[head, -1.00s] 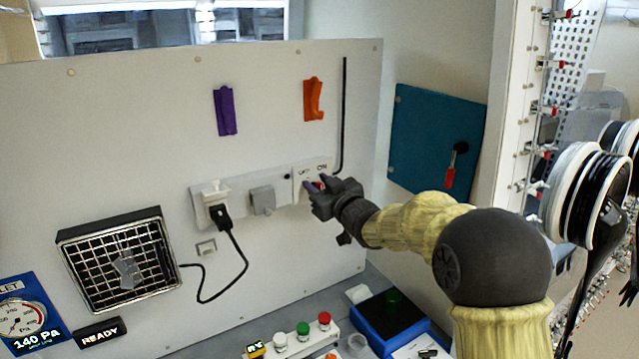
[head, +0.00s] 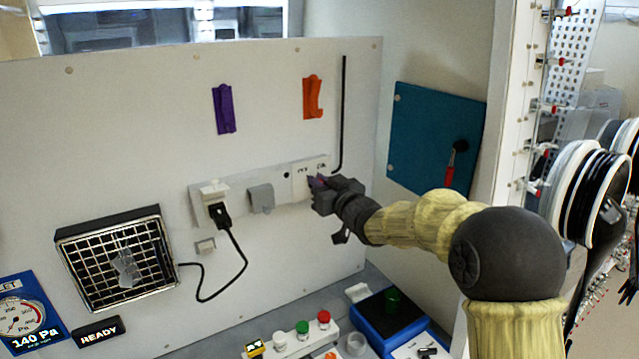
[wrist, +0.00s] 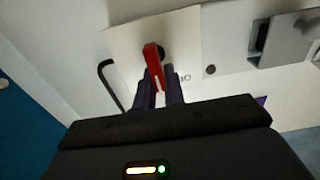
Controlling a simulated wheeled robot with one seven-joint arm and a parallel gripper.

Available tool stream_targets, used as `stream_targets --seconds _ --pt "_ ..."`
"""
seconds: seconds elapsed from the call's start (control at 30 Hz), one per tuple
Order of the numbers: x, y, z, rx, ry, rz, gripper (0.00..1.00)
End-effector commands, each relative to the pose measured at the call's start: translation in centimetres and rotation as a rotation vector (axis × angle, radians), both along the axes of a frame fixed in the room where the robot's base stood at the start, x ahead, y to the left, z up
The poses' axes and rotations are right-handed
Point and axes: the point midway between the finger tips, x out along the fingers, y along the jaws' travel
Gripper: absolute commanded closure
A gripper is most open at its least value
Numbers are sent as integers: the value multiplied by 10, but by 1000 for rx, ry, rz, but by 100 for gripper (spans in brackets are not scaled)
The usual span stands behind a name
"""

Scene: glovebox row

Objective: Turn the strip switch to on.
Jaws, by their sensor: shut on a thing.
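The strip switch is a white plate (head: 309,170) at the right end of the power strip, with small printed marks along its top. Its red lever (wrist: 153,55) shows in the wrist view, on a dark round pivot. My gripper (head: 318,182) is at the plate in the head view and hides the lever there. In the wrist view my gripper (wrist: 160,82) has its two dark fingers shut on the lever. Some lettering shows beside the fingers, partly covered, so I cannot tell the lever's setting.
A grey cover (head: 261,198) and a black plug (head: 220,213) with a cord sit left of the switch. A thin black rod (head: 343,115) is above. A teal panel (head: 435,135) is to the right. Small bottles and a blue tray (head: 393,320) stand below.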

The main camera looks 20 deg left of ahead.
Motion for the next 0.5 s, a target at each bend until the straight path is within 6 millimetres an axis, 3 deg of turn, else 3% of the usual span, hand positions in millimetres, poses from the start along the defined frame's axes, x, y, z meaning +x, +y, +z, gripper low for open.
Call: stream_targets --seconds 0.03,0.07,0.17,0.5 --pt "0 -1 0 0 -1 -1 100" --pt "0 -1 0 0 -1 -1 87" --pt "0 0 0 0 -1 -1 68" --pt "-1 -1 0 -1 -2 1 67"
